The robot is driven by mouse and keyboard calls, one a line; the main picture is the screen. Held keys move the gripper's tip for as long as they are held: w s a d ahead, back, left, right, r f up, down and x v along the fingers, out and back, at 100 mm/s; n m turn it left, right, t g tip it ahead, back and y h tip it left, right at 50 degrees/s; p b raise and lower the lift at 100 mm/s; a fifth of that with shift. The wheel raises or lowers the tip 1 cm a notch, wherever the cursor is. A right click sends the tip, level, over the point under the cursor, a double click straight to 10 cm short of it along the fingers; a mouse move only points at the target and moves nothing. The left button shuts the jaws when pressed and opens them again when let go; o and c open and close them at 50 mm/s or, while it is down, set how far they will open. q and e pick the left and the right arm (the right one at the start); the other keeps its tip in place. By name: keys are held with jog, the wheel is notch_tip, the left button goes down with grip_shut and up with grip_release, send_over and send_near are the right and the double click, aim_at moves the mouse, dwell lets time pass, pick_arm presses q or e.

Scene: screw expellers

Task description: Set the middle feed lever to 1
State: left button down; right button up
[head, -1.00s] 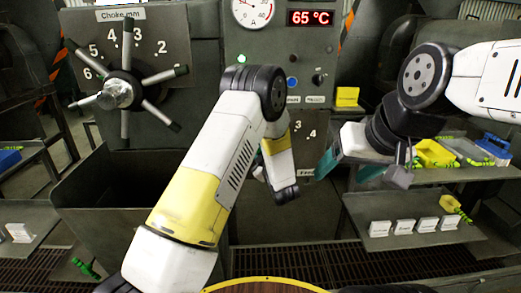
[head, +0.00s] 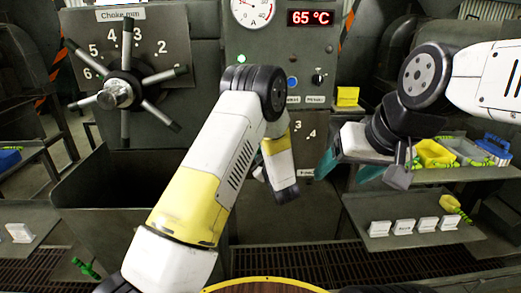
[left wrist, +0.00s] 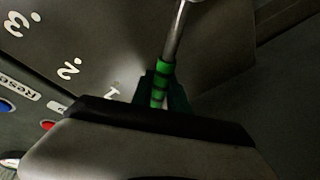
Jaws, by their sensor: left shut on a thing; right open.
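In the left wrist view my left gripper (left wrist: 162,92) is shut on the green-banded handle (left wrist: 161,80) of a lever. The lever's bare metal rod (left wrist: 178,32) runs up from the handle. The handle lies just beside the white digit 1 (left wrist: 112,90) on the grey dial plate, with 2 and 3 farther left. In the head view the plate with digits 3 and 4 (head: 305,128) shows partly behind my left forearm, which hides the lever and the left fingertips. My right gripper (head: 347,170) is open and empty, right of that plate.
A spoked choke wheel (head: 118,93) is on the left panel. A gauge (head: 253,10) and a 65 °C display (head: 311,18) are above the feed plate.

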pick_arm(q)
jog(key=d+r+m, duration=0.1)
jog(key=d+m, duration=0.1)
jog(key=d+r+m+t, duration=0.1)
jog(key=m, duration=0.1)
jog(key=shift+w+d+r, duration=0.15)
jog(key=shift+d+r, duration=0.05)
jog(key=shift+d, duration=0.2)
jog(key=c, duration=1.3)
grip_release()
jog(key=v, duration=0.7)
jog(key=shift+s, duration=0.4)
